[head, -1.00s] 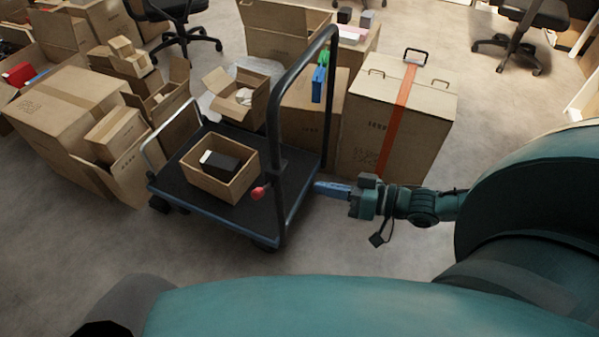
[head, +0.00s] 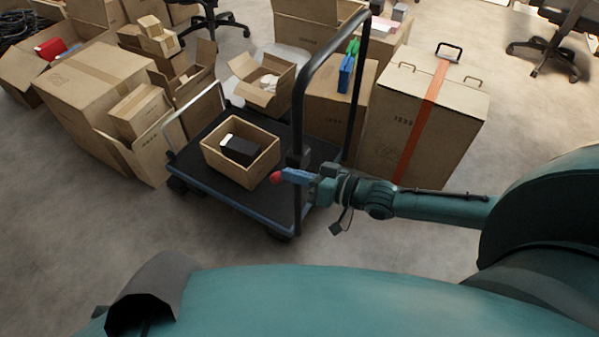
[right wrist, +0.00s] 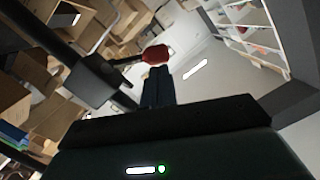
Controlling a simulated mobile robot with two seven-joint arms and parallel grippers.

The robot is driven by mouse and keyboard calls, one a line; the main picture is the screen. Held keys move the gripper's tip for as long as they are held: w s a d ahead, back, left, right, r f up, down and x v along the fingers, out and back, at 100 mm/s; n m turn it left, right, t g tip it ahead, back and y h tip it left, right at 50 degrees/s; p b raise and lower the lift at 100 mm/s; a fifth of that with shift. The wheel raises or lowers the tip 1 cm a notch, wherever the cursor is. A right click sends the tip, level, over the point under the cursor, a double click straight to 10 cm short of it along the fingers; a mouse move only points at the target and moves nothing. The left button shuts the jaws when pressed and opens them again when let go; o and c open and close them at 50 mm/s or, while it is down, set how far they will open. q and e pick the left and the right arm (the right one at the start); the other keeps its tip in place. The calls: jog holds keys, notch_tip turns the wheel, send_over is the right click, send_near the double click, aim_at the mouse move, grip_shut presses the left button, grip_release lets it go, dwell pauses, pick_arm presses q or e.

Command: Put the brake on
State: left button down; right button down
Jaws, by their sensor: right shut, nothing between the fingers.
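The platform cart (head: 245,211) stands on the floor with a dark deck and a tall black push handle (head: 309,83). A red knob (head: 276,177), which looks like the brake lever's end, sits low near the handle's near post. My right gripper (head: 284,176) has its blue fingers shut, with the tips at the knob in the head view. In the right wrist view the red knob (right wrist: 156,54) on its dark lever shows just beyond the tips of the shut fingers (right wrist: 158,85). I cannot tell whether they touch. My left gripper is not in view.
An open carton (head: 241,166) with a black item stands on the deck. A tall carton with an orange strap (head: 421,120) stands right of the cart. Several cartons (head: 92,88) crowd the left. The floor in front of the cart (head: 110,255) is clear.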

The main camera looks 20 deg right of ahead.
pick_arm(q)
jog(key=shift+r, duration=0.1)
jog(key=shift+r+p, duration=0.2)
jog(key=shift+p, duration=0.1)
pick_arm(e)
jog(key=shift+s+a+f, duration=0.1)
jog(key=shift+f, duration=0.05)
